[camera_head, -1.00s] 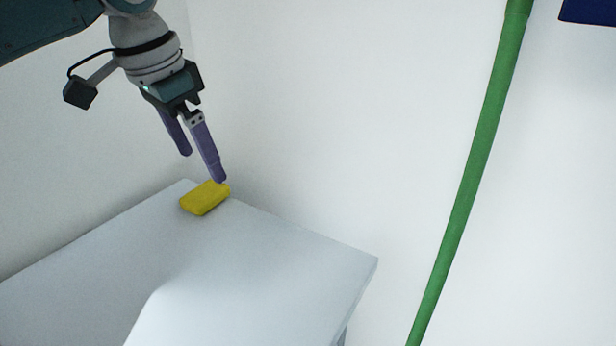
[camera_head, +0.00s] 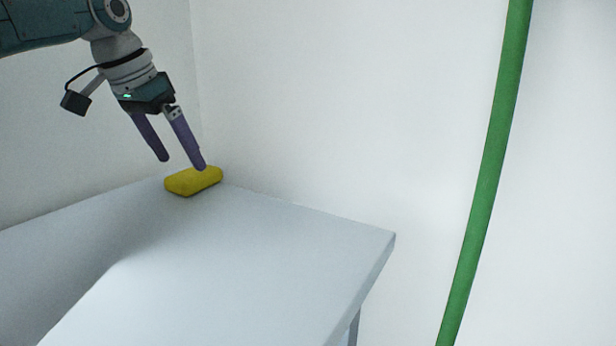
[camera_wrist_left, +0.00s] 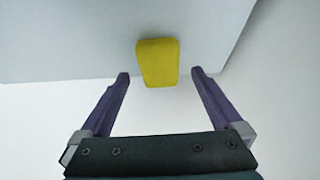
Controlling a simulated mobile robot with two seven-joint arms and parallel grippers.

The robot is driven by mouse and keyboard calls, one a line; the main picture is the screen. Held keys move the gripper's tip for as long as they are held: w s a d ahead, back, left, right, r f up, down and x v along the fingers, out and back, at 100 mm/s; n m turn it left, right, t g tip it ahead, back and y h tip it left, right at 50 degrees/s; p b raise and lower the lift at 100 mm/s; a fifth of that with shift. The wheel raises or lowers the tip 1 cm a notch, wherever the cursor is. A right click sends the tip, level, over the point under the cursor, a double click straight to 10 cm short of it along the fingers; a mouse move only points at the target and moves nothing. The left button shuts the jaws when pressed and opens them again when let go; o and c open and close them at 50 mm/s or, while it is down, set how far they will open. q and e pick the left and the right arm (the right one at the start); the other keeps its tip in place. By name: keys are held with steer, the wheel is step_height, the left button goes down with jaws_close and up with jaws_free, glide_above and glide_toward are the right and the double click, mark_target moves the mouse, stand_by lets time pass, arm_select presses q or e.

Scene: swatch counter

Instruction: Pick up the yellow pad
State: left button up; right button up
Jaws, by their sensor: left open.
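The yellow pad (camera_head: 193,181) lies on the far corner of the pale counter (camera_head: 240,240), near the walls. My left gripper (camera_head: 183,165) is open, with its two purple fingers pointing down just above the pad; one fingertip overlaps the pad's upper edge in the head view. In the left wrist view the yellow pad (camera_wrist_left: 157,62) lies ahead of the open left gripper (camera_wrist_left: 159,73), centred between the fingertips, with a gap on each side. Nothing is held. My right gripper is in neither view.
A green vertical pole or hose (camera_head: 490,165) runs along the right side, clear of the counter. White walls stand close behind the pad's corner. The rest of the counter top is bare.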

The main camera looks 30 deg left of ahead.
mark_target(190, 173)
arm_select(q)
steer(key=shift+b+x, duration=0.8)
steer(key=shift+x, duration=1.05)
steer(key=c, duration=1.3)
steer(key=shift+o, duration=0.2)
steer(key=shift+r, duration=0.1)
